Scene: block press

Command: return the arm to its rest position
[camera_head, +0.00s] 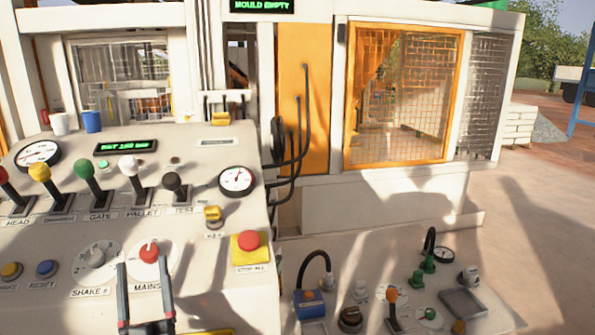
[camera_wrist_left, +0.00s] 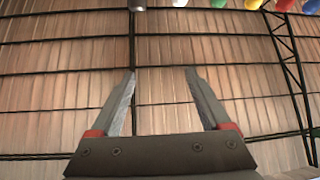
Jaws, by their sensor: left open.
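My left gripper (camera_head: 144,274) comes up from the bottom edge of the head view, in front of the lower part of the control panel (camera_head: 190,237). Its two fingers stand apart on either side of the red MAINS knob (camera_head: 149,252) in the picture; I cannot tell the distance to the panel. In the left wrist view the gripper (camera_wrist_left: 160,75) is open and nothing is between its fingers. Behind it there is a ribbed brown roof or wall (camera_wrist_left: 70,60). My right gripper does not show.
Several levers with coloured knobs, among them a green one (camera_head: 83,164), stand up from the panel. A red STOP ALL button (camera_head: 249,241) is right of the gripper. A lower panel (camera_head: 455,285) with switches is at right. A mesh-fenced machine (camera_head: 404,95) stands behind.

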